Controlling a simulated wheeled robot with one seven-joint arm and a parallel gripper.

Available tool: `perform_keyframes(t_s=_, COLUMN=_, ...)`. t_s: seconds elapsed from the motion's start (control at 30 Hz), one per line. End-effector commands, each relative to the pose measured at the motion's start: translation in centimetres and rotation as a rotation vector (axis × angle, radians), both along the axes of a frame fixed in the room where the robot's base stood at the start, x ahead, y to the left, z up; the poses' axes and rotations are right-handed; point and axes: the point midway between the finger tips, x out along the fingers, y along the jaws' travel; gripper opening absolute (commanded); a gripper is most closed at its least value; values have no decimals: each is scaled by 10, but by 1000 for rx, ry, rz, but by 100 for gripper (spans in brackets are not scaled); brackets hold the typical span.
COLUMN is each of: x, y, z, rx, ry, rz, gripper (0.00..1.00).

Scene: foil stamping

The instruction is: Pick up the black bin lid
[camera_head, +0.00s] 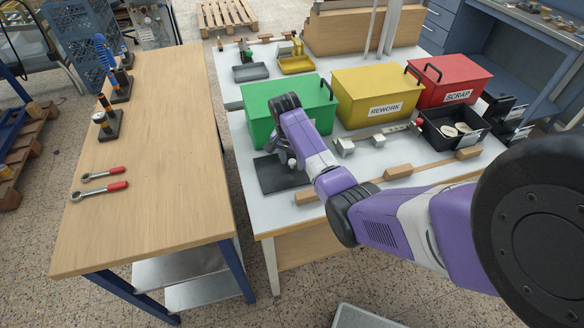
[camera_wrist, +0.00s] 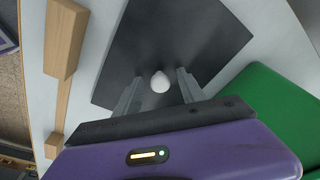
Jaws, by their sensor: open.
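The black bin lid (camera_head: 275,180) is a flat dark plate lying on the white table in front of the green bin. In the wrist view the lid (camera_wrist: 215,45) has a small pale rounded knob (camera_wrist: 160,83) on it. My gripper (camera_head: 291,163) is over the lid. In the wrist view its two grey fingers are open (camera_wrist: 159,87), one on each side of the knob, with a gap to each. I cannot tell how far the fingertips are above the plate. In the head view my gripper partly hides the knob.
A green bin (camera_head: 265,105), a yellow REWORK bin (camera_head: 375,85) and a red SCRAP bin (camera_head: 450,75) stand behind. An open black bin (camera_head: 430,133) holds pale round pieces. A wooden strip (camera_head: 345,187) with blocks runs along the front. A wooden bench (camera_head: 150,170) stands left.

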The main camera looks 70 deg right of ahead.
Motion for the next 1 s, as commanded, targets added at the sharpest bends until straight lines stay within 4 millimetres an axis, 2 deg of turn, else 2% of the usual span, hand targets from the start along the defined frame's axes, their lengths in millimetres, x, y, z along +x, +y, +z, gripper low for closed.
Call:
perform_keyframes(t_s=0.13, x=0, y=0, z=0, rx=0, ry=0, rz=0, gripper=47)
perform_keyframes(t_s=0.3, x=0, y=0, z=0, rx=0, ry=0, rz=0, gripper=14)
perform_keyframes(t_s=0.37, x=0, y=0, z=0, rx=0, ry=0, rz=0, gripper=2)
perform_keyframes(t_s=0.4, x=0, y=0, z=0, rx=0, ry=0, rz=0, gripper=0)
perform_keyframes(t_s=0.77, x=0, y=0, z=2, rx=-1, ry=-1, rz=0, gripper=0)
perform_keyframes(t_s=1.0, x=1, y=-1, z=20, rx=-2, ry=-4, rz=2, gripper=0)
